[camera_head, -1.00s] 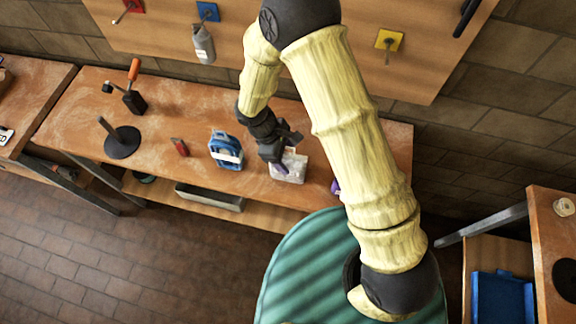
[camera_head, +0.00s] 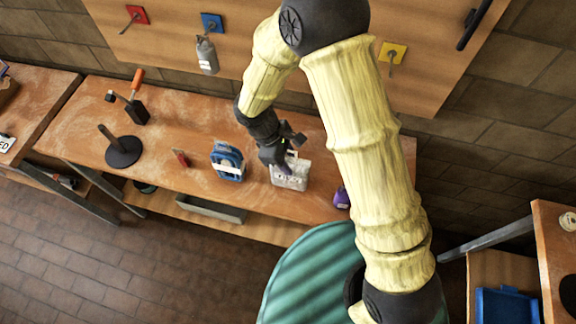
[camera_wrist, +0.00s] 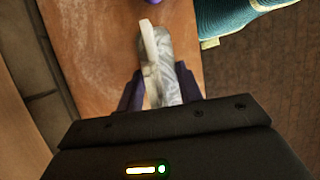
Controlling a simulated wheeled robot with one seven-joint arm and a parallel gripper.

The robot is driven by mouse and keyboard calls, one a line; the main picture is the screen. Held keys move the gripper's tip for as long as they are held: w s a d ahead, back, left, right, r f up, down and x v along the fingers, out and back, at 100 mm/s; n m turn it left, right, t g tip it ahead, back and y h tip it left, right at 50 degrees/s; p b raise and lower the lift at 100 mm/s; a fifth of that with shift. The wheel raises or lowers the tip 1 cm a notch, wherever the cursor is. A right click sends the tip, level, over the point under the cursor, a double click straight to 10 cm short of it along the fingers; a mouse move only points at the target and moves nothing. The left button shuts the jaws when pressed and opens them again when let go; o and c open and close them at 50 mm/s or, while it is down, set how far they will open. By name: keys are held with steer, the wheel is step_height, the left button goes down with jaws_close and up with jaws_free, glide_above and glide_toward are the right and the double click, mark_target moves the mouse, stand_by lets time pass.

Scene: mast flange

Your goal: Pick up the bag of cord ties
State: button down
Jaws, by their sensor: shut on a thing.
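The bag of cord ties (camera_head: 290,176) is a whitish, see-through bag near the front edge of the wooden bench. It also shows in the wrist view (camera_wrist: 168,65), upright between the two fingers with a pale strip along one side. My gripper (camera_head: 283,160) reaches down from above and is shut on the bag. In the wrist view my gripper (camera_wrist: 160,92) has one purple-dark finger on each side of it. I cannot tell whether the bag's bottom still touches the bench.
On the bench (camera_head: 195,120), a blue case (camera_head: 227,161) stands left of the bag and a purple item (camera_head: 342,198) to its right. Farther left are a small red item (camera_head: 181,158) and a black round stand (camera_head: 123,150). A pegboard (camera_head: 330,60) rises behind.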

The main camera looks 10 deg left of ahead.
step_height(320, 180, up, 6)
steer(key=shift+b, duration=0.5)
stand_by(1.1)
